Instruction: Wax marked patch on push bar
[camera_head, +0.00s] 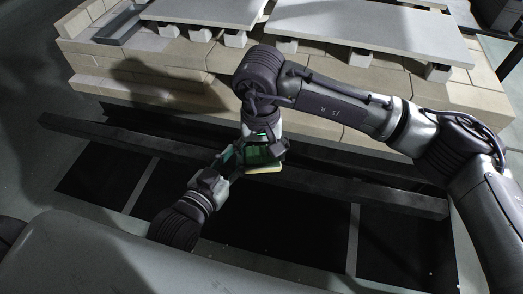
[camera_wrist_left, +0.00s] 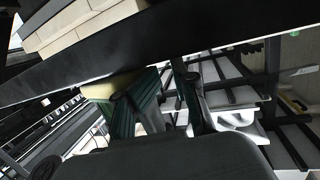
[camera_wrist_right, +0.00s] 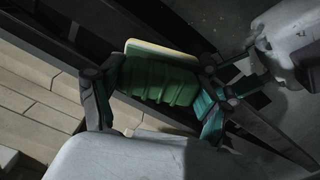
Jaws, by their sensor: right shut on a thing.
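The push bar (camera_head: 105,140) is a long dark beam across the front of the kiln car. My right gripper (camera_head: 262,152) is shut on a green ridged block with a pale yellow pad (camera_head: 264,169). The block (camera_wrist_right: 160,78) sits between the right fingers in the right wrist view. The pad is at or close to the bar; I cannot tell whether they touch. My left gripper (camera_head: 228,160) is beside the right one, with its fingers apart. In the left wrist view the pad (camera_wrist_left: 108,87) shows close to the bar (camera_wrist_left: 190,42). I cannot make out the marked patch.
The kiln car's pale brick deck (camera_head: 135,72) stands behind the bar and carries grey slabs (camera_head: 375,35) on short posts. Dark floor panels (camera_head: 285,225) lie in front of the bar. My two grippers are very close together, with little room between them.

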